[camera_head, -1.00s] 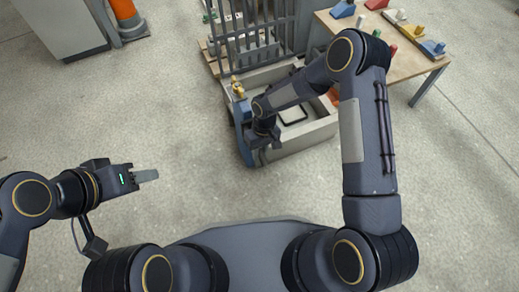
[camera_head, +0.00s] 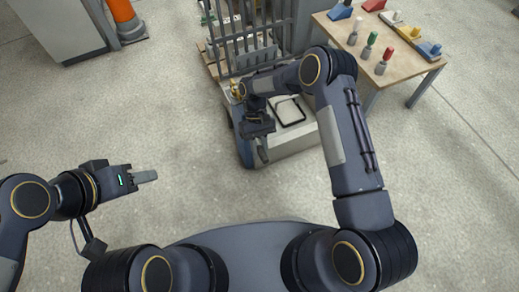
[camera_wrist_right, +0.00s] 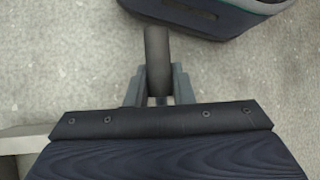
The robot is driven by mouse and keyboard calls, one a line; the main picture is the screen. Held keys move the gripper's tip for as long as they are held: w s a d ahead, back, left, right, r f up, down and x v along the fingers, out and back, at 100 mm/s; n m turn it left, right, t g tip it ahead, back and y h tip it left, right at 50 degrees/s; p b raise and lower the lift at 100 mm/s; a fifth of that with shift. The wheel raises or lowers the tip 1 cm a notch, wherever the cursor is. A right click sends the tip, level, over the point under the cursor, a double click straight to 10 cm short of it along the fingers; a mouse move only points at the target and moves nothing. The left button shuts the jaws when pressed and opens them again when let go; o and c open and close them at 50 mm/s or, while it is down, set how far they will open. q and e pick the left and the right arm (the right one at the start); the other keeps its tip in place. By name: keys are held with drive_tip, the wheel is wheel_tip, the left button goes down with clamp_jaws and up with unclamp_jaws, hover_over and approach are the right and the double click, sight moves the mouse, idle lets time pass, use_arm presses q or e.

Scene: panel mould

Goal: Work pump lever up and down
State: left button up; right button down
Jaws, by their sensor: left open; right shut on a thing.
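The blue pump (camera_head: 243,150) stands at the left front corner of the grey mould, with brass fittings (camera_head: 235,89) near its top. My right gripper (camera_head: 261,143) is shut on the dark pump lever handle (camera_head: 264,155), beside the pump. In the right wrist view the round dark lever grip (camera_wrist_right: 157,52) sticks out from between the fingers (camera_wrist_right: 157,88). The rest of the lever is hidden by my gripper and arm. My left gripper (camera_head: 147,176) is open and empty over bare floor, apart from the pump.
The grey mould tray (camera_head: 290,142) with a black frame lies under my right forearm. A metal rack (camera_head: 245,35) stands behind it. A wooden table (camera_head: 400,68) at the back right holds bottles and coloured tools. A grey cabinet (camera_head: 58,25) stands back left. The floor between is clear.

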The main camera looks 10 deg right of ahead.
sight(260, 153)
drive_tip(key=c, duration=1.3)
unclamp_jaws()
drive_tip(key=shift+o, duration=0.2)
drive_tip(key=shift+r, duration=0.35)
wheel_tip(260, 153, up, 3)
drive_tip(key=shift+p, duration=0.75)
drive_tip(key=s+a+r+p, duration=0.1)
drive_tip(key=s+r+p, duration=0.1)
drive_tip(key=s+r, duration=0.2)
drive_tip(key=s+r+p, duration=0.3)
drive_tip(key=s+r, duration=0.2)
drive_tip(key=s, duration=0.5)
drive_tip(key=shift+a+r, duration=0.15)
drive_tip(key=shift+a, duration=0.2)
